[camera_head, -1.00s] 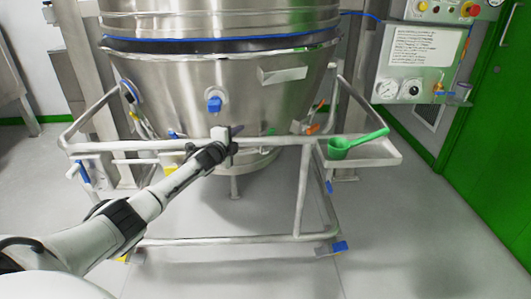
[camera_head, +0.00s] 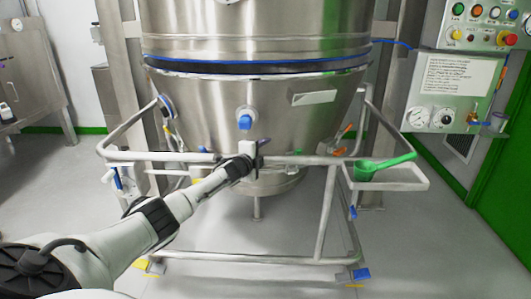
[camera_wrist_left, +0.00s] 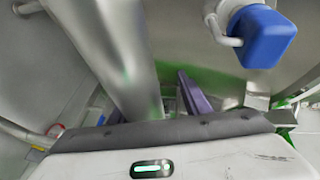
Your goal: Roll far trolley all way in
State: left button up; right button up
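The trolley is a steel tube frame (camera_head: 324,215) with a push rail across its front, and it carries a conical steel bowl (camera_head: 200,105) under a wide cylindrical vessel. My left gripper (camera_head: 257,152) is at the middle of the front rail, below a blue knob (camera_head: 245,122) on the bowl. In the left wrist view the dark fingers (camera_wrist_left: 157,105) stand apart, with a thick grey tube between them and a gap beside the right finger. Firm contact with the rail is not clear. The blue knob (camera_wrist_left: 262,37) shows close by. My right gripper is not in view.
A green scoop (camera_head: 382,166) lies in a side tray (camera_head: 415,181) at the trolley's right. A control panel (camera_head: 440,93) with gauges and buttons is at the right, near a green door (camera_head: 503,195). The grey floor has bare room on both sides.

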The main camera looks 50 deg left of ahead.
pick_arm(q)
jog(key=shift+d+f, duration=0.15)
jog(key=shift+f, duration=0.1)
jog(key=p+v, duration=0.4)
jog(key=v, duration=0.6)
jog(key=shift+s+r, duration=0.15)
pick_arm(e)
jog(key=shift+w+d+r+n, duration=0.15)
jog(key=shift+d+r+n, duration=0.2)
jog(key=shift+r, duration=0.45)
